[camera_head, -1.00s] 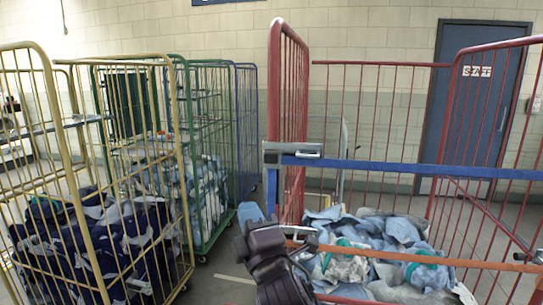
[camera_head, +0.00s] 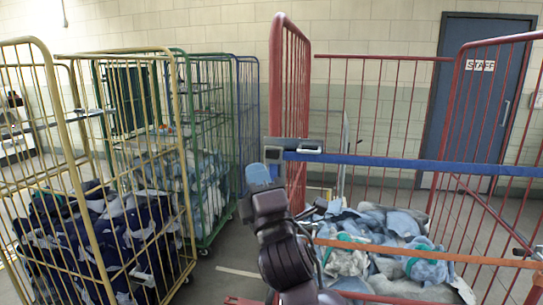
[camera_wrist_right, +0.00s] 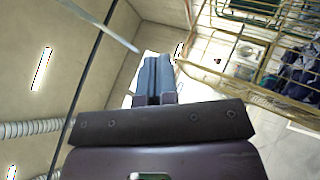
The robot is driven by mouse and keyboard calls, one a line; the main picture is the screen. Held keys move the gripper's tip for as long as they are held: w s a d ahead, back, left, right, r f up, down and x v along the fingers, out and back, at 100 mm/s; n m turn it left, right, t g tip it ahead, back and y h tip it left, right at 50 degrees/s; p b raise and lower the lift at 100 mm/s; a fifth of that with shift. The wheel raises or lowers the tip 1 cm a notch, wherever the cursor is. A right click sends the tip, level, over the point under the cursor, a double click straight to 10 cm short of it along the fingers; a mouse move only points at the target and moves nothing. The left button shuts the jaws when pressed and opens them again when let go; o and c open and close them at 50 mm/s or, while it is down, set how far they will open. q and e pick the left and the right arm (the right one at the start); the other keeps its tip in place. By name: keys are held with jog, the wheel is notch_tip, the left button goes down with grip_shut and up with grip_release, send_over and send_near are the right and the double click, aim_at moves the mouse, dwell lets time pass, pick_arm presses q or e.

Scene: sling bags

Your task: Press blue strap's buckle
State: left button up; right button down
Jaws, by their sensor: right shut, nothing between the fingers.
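The blue strap (camera_head: 400,163) runs across the front of the red cage. Its grey and dark buckle (camera_head: 290,149) sits at the strap's left end, by the cage's left front post. My right gripper (camera_head: 258,174) points up, with its blue fingertips just below and left of the buckle; a gap or contact is hard to judge. In the right wrist view its fingers (camera_wrist_right: 153,78) are together with nothing between them. The buckle cannot be made out there. My left gripper is not in view.
The red cage (camera_head: 291,80) holds crumpled blue and grey cloths (camera_head: 385,230), with an orange strap (camera_head: 430,255) lower across its front. A yellow cage (camera_head: 57,130) with dark blue cloths stands left, with a green cage (camera_head: 183,150) behind it. Floor shows between them.

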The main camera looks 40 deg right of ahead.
aim_at(272, 154)
jog(key=w+d, duration=0.4)
jog(key=shift+d, duration=0.4)
dwell(0.6)
dwell(0.8)
dwell(0.5)
